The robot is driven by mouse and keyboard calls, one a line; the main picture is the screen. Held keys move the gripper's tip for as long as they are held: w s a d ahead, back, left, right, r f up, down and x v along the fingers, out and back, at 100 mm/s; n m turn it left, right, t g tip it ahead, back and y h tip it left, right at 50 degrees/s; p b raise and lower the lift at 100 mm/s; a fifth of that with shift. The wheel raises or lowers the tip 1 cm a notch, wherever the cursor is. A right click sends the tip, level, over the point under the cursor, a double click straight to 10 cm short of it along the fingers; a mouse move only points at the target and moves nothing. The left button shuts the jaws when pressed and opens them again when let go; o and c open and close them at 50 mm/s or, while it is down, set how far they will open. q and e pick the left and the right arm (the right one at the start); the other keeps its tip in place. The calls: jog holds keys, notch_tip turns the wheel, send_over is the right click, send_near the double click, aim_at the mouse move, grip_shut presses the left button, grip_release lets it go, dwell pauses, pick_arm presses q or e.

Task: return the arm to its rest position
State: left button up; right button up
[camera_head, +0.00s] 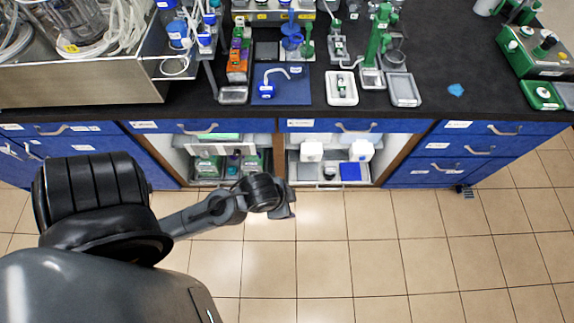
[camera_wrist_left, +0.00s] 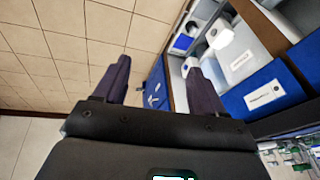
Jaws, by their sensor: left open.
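My left arm (camera_head: 215,208) comes in from the left in the head view and reaches out over the floor in front of the bench. My left gripper (camera_head: 288,204) is at its end, in front of the open cabinet shelves and apart from them. In the left wrist view the two dark fingers of the gripper (camera_wrist_left: 160,85) are spread wide with nothing between them. My right arm and gripper are not in view.
The blue-drawer bench (camera_head: 207,127) with a black top (camera_head: 473,75) full of lab equipment runs across the back. Open shelves (camera_head: 310,180) hold white containers and a blue box (camera_head: 351,172). The tiled floor (camera_head: 400,260) to the right of my arm is clear.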

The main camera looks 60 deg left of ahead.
pick_arm(q)
jog(key=d+n, duration=0.1)
jog(key=s+d+n, duration=0.1)
jog(key=shift+d+r+h, duration=0.15)
jog(key=shift+d+h, duration=0.15)
